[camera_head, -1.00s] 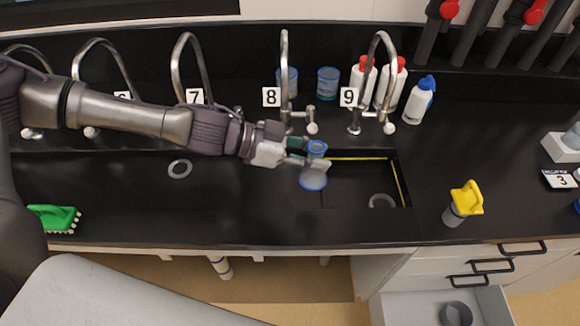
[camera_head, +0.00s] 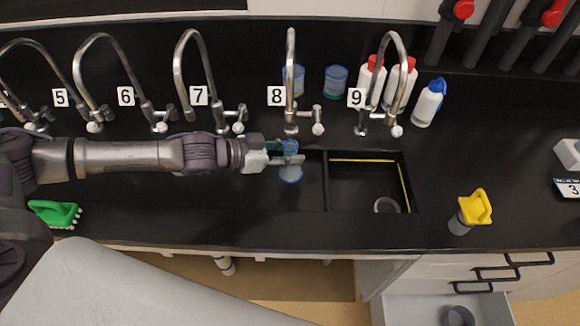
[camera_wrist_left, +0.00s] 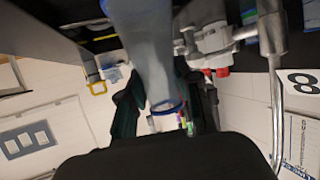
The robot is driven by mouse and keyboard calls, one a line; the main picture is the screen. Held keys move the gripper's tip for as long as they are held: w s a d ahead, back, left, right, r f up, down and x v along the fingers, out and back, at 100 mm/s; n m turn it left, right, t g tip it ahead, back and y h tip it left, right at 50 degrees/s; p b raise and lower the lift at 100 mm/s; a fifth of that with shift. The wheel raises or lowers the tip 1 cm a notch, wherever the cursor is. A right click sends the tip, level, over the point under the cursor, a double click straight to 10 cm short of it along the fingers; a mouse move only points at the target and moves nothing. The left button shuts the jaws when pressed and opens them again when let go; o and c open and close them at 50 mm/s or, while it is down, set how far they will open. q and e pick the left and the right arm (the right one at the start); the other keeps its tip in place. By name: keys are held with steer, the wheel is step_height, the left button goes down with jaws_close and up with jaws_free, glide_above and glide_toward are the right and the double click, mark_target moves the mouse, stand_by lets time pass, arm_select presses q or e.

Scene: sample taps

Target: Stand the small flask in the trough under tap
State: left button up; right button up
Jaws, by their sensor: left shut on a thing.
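The small flask (camera_head: 290,173) is clear bluish glass with a blue rim. My left gripper (camera_head: 284,155) is shut on its neck, and the flask hangs upright just in front of tap 8 (camera_head: 291,85), over or inside the trough (camera_head: 240,192); its exact height is hard to tell. In the left wrist view the flask (camera_wrist_left: 150,50) fills the top middle between the dark fingers (camera_wrist_left: 160,115), with the tap 8 fittings (camera_wrist_left: 215,38) close to its right. My right gripper is not in view.
A divider (camera_head: 325,180) separates the trough from a yellow-edged section (camera_head: 370,185) with a drain ring. Tap 7 (camera_head: 195,70) and tap 9 (camera_head: 390,75) flank tap 8. Bottles (camera_head: 428,102) stand behind right. A yellow-topped item (camera_head: 474,208) and green brush (camera_head: 55,213) sit on the counter.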

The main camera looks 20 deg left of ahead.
arm_select(q)
steer(key=shift+f, duration=2.2)
steer(key=o, duration=1)
steer(key=shift+o, duration=0.2)
steer(key=v, duration=1.2)
steer(key=shift+r, duration=0.1)
